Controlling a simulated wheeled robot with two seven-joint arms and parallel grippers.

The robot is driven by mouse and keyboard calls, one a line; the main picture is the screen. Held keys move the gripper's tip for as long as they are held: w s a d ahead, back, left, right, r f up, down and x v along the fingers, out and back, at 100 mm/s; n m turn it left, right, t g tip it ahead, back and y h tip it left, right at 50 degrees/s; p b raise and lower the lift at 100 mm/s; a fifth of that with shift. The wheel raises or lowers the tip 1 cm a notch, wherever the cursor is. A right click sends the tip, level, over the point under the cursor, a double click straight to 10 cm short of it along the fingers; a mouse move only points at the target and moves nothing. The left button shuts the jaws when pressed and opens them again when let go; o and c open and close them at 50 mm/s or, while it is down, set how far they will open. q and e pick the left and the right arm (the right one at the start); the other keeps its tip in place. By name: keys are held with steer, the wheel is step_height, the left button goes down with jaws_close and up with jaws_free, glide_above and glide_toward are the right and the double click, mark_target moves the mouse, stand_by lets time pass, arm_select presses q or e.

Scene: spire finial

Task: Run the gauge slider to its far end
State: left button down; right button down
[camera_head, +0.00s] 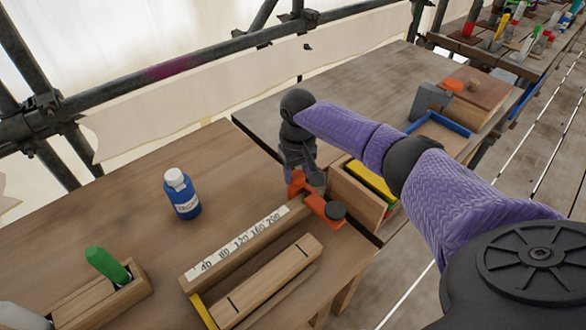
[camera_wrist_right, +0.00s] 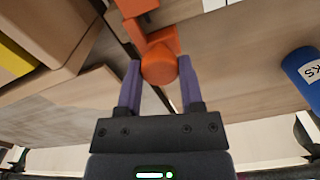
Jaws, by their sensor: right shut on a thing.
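The gauge (camera_head: 238,246) is a wooden rail with a white scale strip marked up to 200, on the near table. Its orange slider (camera_head: 318,206) sits at the 200 end of the strip and has a dark round knob on its near side. My right gripper (camera_head: 300,180) reaches down over the slider's back part. In the right wrist view, the gripper (camera_wrist_right: 159,85) is shut on the orange slider's rounded grip (camera_wrist_right: 159,66), with one finger on each side. My left gripper is not in view.
A blue bottle (camera_head: 182,194) with a white cap stands left of the gauge. A wooden holder with a green-handled tool (camera_head: 107,265) is at lower left. A wooden box (camera_head: 357,198) with a yellow item is close right of the slider.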

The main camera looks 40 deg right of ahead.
steer(key=c, duration=0.7)
jaws_free()
steer(key=shift+d+r, duration=0.1)
steer(key=shift+d, duration=0.05)
steer(key=o, duration=0.5)
steer(key=shift+d, duration=0.15)
step_height(320, 180, up, 10)
steer(key=p, duration=0.3)
